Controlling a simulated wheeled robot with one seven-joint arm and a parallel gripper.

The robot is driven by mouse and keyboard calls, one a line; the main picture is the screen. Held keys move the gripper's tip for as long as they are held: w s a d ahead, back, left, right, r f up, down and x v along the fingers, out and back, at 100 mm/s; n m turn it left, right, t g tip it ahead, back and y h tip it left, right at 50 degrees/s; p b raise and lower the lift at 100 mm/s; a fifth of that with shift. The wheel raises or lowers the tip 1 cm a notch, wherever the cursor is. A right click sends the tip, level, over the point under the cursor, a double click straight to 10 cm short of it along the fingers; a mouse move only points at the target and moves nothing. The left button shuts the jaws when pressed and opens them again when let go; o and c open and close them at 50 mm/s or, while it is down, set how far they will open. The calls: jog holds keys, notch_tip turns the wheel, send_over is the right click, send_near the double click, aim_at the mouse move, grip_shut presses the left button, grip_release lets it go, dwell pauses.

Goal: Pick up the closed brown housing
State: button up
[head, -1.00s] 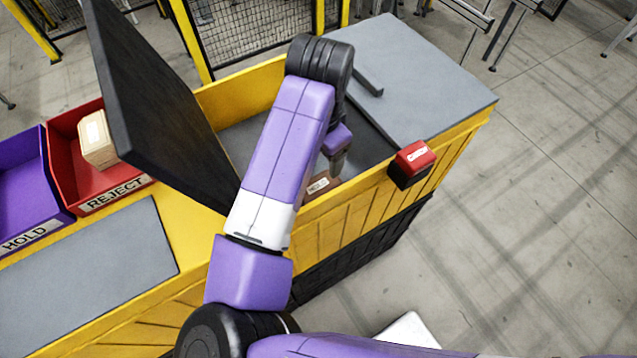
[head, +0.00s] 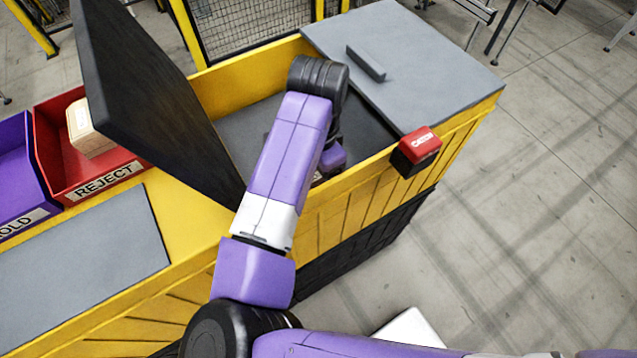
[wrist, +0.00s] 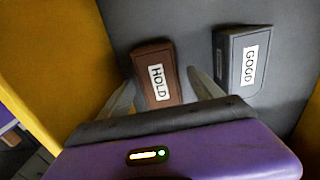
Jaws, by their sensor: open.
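The brown housing (wrist: 157,75) lies on the grey floor of the yellow bin, a white HOLD label on it. In the wrist view my gripper (wrist: 163,85) is open, with one finger on each side of the housing. I cannot tell whether either finger touches it. In the head view my arm and the bin's near wall hide the fingers and nearly all of the housing.
A grey housing (wrist: 238,60) labelled GOOD lies close to the right finger. The yellow bin (head: 330,205) has a raised dark lid (head: 150,100) on the left and a grey cover (head: 415,65) on the right. A red-topped box (head: 418,150) sits on the near rim. A red REJECT tray (head: 105,180) stands left.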

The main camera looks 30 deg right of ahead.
jog(key=shift+f, duration=0.4)
jog(key=shift+r, duration=0.1)
grip_shut()
